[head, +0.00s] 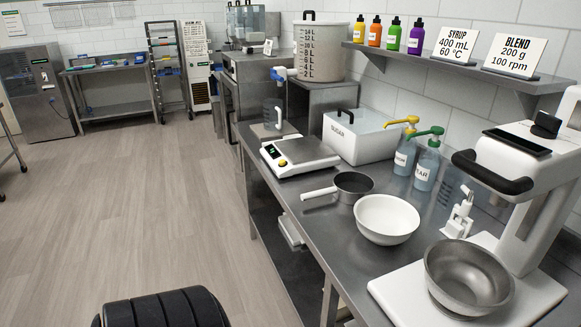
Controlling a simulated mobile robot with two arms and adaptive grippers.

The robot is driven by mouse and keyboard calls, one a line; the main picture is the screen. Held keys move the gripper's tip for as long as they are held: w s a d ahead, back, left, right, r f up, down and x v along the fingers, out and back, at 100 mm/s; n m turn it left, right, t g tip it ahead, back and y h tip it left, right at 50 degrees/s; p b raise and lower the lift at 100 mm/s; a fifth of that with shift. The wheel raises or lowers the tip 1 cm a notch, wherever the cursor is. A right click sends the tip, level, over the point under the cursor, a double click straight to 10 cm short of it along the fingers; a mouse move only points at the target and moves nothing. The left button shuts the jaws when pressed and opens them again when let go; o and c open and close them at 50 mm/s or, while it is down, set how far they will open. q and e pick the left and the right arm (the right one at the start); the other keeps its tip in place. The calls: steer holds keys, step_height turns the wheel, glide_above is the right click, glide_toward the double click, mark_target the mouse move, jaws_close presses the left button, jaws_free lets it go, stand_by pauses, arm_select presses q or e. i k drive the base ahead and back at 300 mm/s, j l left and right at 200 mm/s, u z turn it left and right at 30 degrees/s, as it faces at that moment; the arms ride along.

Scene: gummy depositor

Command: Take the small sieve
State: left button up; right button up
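I cannot make out a small sieve for certain. A small round grey pan-like vessel (353,186) with a light handle pointing left sits on the steel counter (297,209). Whether its bottom is mesh or solid I cannot tell. Neither of my grippers shows in the head view.
A white bowl (387,219) stands right of the pan-like vessel, with a scale (300,156) and a sugar box (358,137) behind. A mixer (530,170) with a steel bowl (468,278) fills the right end. Pump bottles (427,166) stand near the wall. The floor at left is open.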

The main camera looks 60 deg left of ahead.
mark_target(349, 187)
steer(key=u, duration=1.45)
